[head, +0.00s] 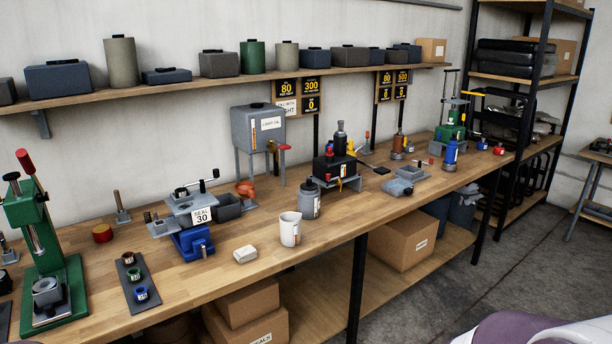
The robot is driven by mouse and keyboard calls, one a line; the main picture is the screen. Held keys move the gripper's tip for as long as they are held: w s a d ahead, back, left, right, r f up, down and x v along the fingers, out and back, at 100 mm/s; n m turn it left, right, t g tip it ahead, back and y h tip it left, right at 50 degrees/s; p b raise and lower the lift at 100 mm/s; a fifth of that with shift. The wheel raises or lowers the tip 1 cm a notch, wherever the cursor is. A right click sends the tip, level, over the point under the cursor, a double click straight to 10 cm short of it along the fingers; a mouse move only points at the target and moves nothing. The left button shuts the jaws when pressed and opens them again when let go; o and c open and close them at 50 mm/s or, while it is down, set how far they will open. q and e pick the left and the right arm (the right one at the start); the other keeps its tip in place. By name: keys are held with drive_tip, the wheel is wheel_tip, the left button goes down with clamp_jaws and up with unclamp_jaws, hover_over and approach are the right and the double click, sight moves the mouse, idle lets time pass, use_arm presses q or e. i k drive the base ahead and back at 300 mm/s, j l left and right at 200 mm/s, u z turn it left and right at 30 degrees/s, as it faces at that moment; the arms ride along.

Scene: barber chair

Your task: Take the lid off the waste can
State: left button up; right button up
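A grey can (310,204) with a dark lid (309,183) on top and a small label stands upright on the wooden workbench, right of the middle of the head view. It may be the waste can, but its label is too small to read. The lid appears seated on the can. Two dark bins also stand on the lower shelf, one (436,212) beside the other (463,212); their tops are partly hidden by the bench. Neither of my grippers is in view.
A white jug (290,229) stands close in front of the grey can. A black machine (334,170) is just behind it. The bench front edge (375,231) is clear right of the can.

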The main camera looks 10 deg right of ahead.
sight(308, 186)
drive_tip(key=i+l+z, duration=0.2)
drive_tip(key=i+z, duration=0.2)
drive_tip(key=i, duration=0.45)
drive_tip(key=i+z, duration=0.4)
drive_tip(key=i, duration=0.45)
